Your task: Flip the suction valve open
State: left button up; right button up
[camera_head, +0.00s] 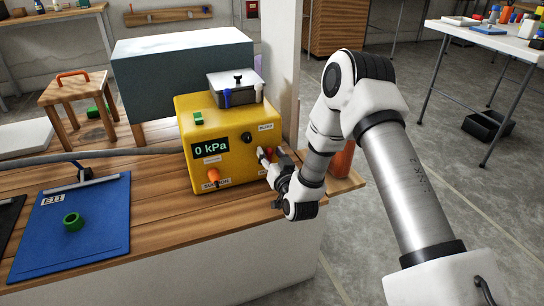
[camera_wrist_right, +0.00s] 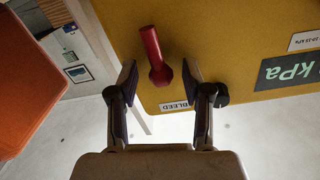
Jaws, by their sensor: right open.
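A yellow pump box (camera_head: 205,125) with a "0 kPa" display (camera_head: 210,147) stands on the wooden bench. The suction valve, an orange handle (camera_head: 214,175) above a label reading SUCTION, is on the lower left of its front. My right gripper (camera_head: 268,159) is at the right part of that front. In the wrist view, my right gripper (camera_wrist_right: 160,75) is open, with a red lever (camera_wrist_right: 152,50) between and beyond its fingertips. The label beside that lever reads BLEED (camera_wrist_right: 175,107). Contact with the lever cannot be told. The suction valve is outside the wrist view. My left gripper is out of view.
A blue mat (camera_head: 100,225) with a green ring (camera_head: 73,221) lies to the left. A grey hose (camera_head: 130,154) runs to the box. A grey block (camera_head: 150,75) and a white post (camera_head: 283,70) stand behind. An orange object (camera_head: 342,160) is behind my right arm.

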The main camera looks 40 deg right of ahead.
jog(key=v, duration=1.2)
jog(key=s+a+f+n+g+y, duration=0.25)
jog(key=s+a+f, duration=0.2)
jog(key=f, duration=0.45)
jog(key=s+a+f+n+g+y, duration=0.25)
jog(key=a+f+g, duration=0.2)
jog(key=f, duration=0.45)
jog(key=s+a+f+g, duration=0.2)
jog(key=s+f+g, duration=0.25)
jog(key=s, duration=0.55)
jog(key=s+a+f+g, duration=0.1)
jog(key=s+f+g, duration=0.2)
jog(key=s+g, duration=0.45)
notch_tip(320, 180, up, 33)
jog(key=s+t+p, duration=0.1)
jog(key=p, duration=3.3)
jog(key=shift+s+r+t+p, duration=0.15)
jog(key=shift+s+t+p, duration=0.05)
jog(key=shift+t+p, duration=0.2)
